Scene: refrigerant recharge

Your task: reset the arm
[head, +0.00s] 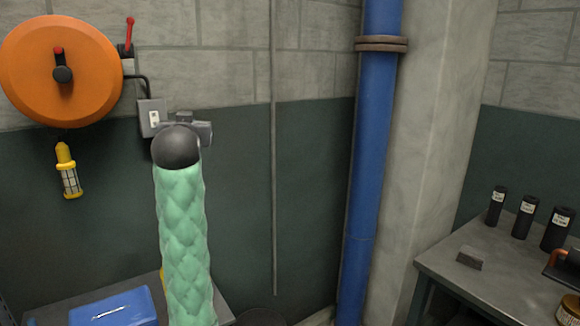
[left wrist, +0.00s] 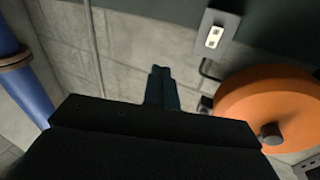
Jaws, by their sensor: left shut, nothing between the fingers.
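My left arm, in a green padded sleeve, rises from the bottom of the head view to a dark rounded wrist. My left gripper (left wrist: 160,72) points away from the camera in the left wrist view, its fingers shut together and empty. In the head view it is mostly hidden behind the wrist; only grey parts of the hand show around it. It appears in front of the wall near a switch box (head: 152,116), which also shows in the left wrist view (left wrist: 215,36). I cannot tell the gap to the wall. My right gripper is not in view.
An orange reel (head: 95,85) with a red lever (head: 129,35) is on the wall, a yellow caged lamp (head: 68,172) below. A blue pipe (head: 372,150) stands right of my arm. A blue case (head: 112,307) lies low left. A bench (head: 450,265) with black bottles is right.

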